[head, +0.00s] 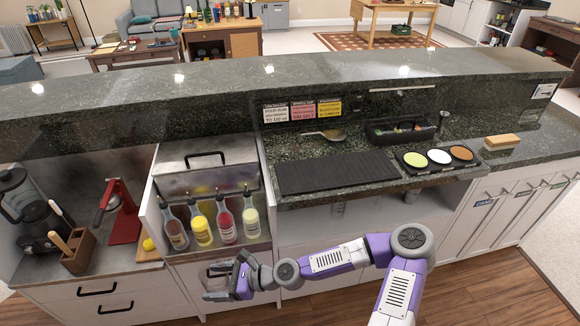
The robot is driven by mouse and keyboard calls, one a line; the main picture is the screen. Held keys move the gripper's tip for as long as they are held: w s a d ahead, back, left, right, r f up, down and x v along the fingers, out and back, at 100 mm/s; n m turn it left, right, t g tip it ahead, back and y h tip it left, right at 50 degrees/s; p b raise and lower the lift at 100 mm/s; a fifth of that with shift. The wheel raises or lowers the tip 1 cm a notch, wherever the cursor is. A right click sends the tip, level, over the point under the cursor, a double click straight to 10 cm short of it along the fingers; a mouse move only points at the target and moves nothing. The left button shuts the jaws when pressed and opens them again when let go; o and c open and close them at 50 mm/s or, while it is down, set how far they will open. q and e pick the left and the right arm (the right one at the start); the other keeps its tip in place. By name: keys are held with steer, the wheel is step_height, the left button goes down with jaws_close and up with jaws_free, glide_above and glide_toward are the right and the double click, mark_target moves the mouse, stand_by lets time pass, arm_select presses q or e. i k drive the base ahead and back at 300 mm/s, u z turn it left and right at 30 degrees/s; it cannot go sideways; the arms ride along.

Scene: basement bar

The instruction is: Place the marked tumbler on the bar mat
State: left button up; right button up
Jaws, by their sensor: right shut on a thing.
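The bar mat (337,173) is a black ribbed rectangle lying flat on the dark stone counter, with nothing standing on it. My right gripper (216,281) is at lower left of the mat, in front of the bottle well. It is shut on a clear glass-like thing (217,268), which looks like a tumbler. It is see-through and small, and I cannot make out a mark on it. My left gripper is not in view.
Bottles (202,227) stand in the metal well behind my right gripper. A tray of coloured rimming dishes (439,157) and a black caddy (400,131) are right of the mat. A spoon (330,134) lies behind it. The raised stone ledge (300,88) runs along the back.

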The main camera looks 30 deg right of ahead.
mark_target(329, 172)
steer(key=u, duration=0.1)
steer(key=i, duration=0.45)
steer(key=z, duration=1.5)
